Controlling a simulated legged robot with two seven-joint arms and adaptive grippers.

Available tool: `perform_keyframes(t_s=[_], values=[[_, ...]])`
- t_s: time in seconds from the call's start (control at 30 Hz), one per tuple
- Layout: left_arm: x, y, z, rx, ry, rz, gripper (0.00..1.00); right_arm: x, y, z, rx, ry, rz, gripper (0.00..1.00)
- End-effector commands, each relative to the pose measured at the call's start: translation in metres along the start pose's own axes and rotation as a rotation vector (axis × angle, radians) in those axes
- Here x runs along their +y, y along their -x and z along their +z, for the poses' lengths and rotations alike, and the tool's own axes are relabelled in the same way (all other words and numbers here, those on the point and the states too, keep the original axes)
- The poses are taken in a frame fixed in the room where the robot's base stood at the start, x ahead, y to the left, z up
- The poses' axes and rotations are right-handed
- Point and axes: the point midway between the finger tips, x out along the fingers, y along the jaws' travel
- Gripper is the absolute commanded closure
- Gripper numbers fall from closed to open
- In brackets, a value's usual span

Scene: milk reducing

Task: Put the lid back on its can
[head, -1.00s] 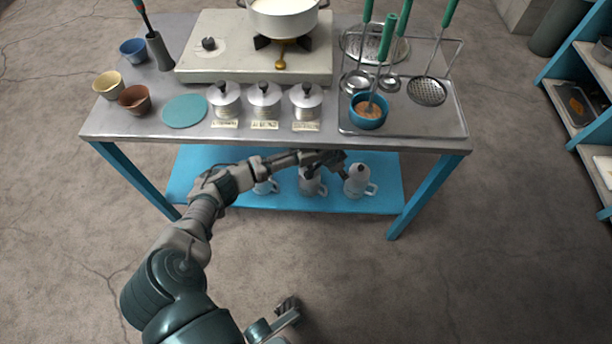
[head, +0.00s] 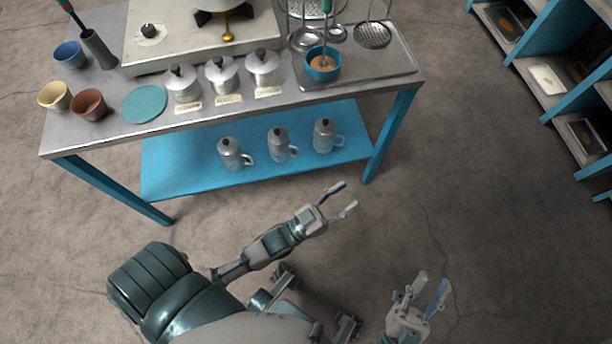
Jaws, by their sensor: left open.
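Three metal cans stand in a row on the tabletop: a left can (head: 184,88), a middle can (head: 222,78) and a right can (head: 263,70). Each has a metal lid with a dark knob sitting on top. No loose lid shows. My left gripper (head: 350,194) is open and empty over the floor, in front of the table and well apart from the cans. My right gripper (head: 434,278) is open and empty at the lower right, also over the floor.
The table (head: 130,138) has a blue lower shelf (head: 180,177) with several pots, including a right pot (head: 324,136). On top are a teal disc (head: 144,104), cups, a stove (head: 190,42) and a teal bowl (head: 323,64) on a tray. Shelving stands right. Floor between is clear.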

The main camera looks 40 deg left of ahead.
Motion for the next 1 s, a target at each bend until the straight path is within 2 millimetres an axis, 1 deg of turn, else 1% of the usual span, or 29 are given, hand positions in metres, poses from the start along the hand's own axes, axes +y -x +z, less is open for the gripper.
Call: perform_keyframes(t_s=[0.03,0.1,0.2,0.3,0.4,0.57,0.67,1.0], values=[[0.005,0.015,-0.038,0.111,-0.009,-0.038,0.50,0.000,0.000,0.000,0.001,0.000,0.000,0.64],[0.009,0.033,-0.083,0.241,-0.040,-0.075,0.50,0.000,0.000,-0.001,0.001,0.000,0.000,0.64],[0.013,0.051,-0.123,0.357,-0.081,-0.107,0.50,0.000,0.000,-0.001,0.001,-0.001,0.000,0.64],[0.015,0.060,-0.142,0.411,-0.103,-0.120,0.50,0.000,0.000,-0.001,0.002,-0.001,0.000,0.64],[0.015,0.062,-0.146,0.423,-0.108,-0.122,0.50,0.000,0.000,-0.001,0.002,-0.001,0.000,0.64],[0.015,0.061,-0.145,0.421,-0.106,-0.120,0.50,0.001,0.001,-0.001,0.002,0.000,0.001,0.64],[0.015,0.065,-0.142,0.418,-0.105,-0.121,0.50,0.001,0.004,0.002,-0.004,0.000,0.002,0.64],[0.018,0.098,-0.124,0.412,-0.103,-0.121,0.50,0.004,0.021,0.024,-0.035,-0.005,0.010,0.64]])
